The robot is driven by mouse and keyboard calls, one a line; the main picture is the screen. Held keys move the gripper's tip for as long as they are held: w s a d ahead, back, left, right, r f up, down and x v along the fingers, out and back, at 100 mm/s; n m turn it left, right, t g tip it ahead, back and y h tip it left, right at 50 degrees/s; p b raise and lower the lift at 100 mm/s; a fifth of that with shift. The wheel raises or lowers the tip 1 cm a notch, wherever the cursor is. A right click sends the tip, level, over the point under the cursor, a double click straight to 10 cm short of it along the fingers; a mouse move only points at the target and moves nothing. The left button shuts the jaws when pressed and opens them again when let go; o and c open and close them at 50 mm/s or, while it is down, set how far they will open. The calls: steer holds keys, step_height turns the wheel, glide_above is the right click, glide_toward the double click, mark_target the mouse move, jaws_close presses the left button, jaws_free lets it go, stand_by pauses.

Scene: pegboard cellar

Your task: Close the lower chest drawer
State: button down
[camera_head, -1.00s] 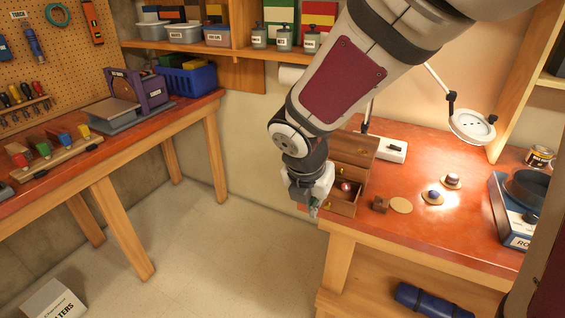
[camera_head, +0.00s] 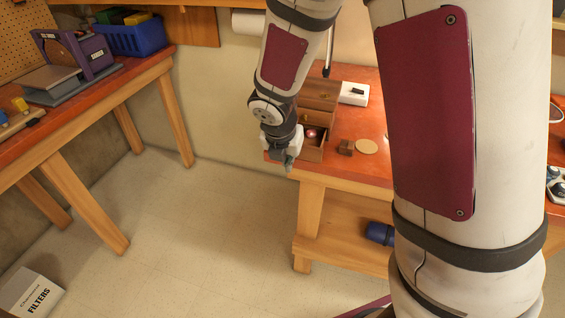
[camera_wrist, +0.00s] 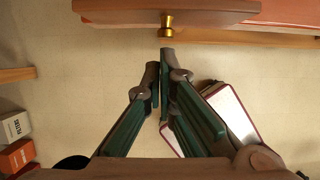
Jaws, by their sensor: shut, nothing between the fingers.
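The small wooden chest (camera_head: 320,92) stands on the red-topped bench near its left end. Its lower drawer (camera_head: 315,154) is pulled out, with a round pinkish thing (camera_head: 311,133) inside. My gripper (camera_head: 288,165) is at the left of the drawer's front, past the bench edge, and partly hides the drawer. In the wrist view, my gripper's fingers (camera_wrist: 160,65) are together and empty. They point at the drawer front (camera_wrist: 130,8) and its brass knob (camera_wrist: 167,26), with a small gap showing.
A wooden cube (camera_head: 346,147), a round disc (camera_head: 366,146) and a white switch box (camera_head: 354,94) are on the bench right of the chest. A blue roll (camera_head: 380,233) lies on the shelf below. The floor between the benches is clear; a filters box (camera_head: 32,293) stands at left.

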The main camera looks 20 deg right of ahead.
steer(key=shift+w+d, duration=0.1)
steer(key=shift+w, duration=0.05)
steer(key=w+d+p, duration=0.1)
steer(key=w+d, duration=0.3)
steer(key=w, duration=0.1)
steer(key=w+d+p, duration=0.1)
steer(key=w, duration=0.2)
steer(key=shift+d+p, duration=0.3)
steer(key=shift+d, duration=0.1)
steer(key=shift+w+d, duration=0.1)
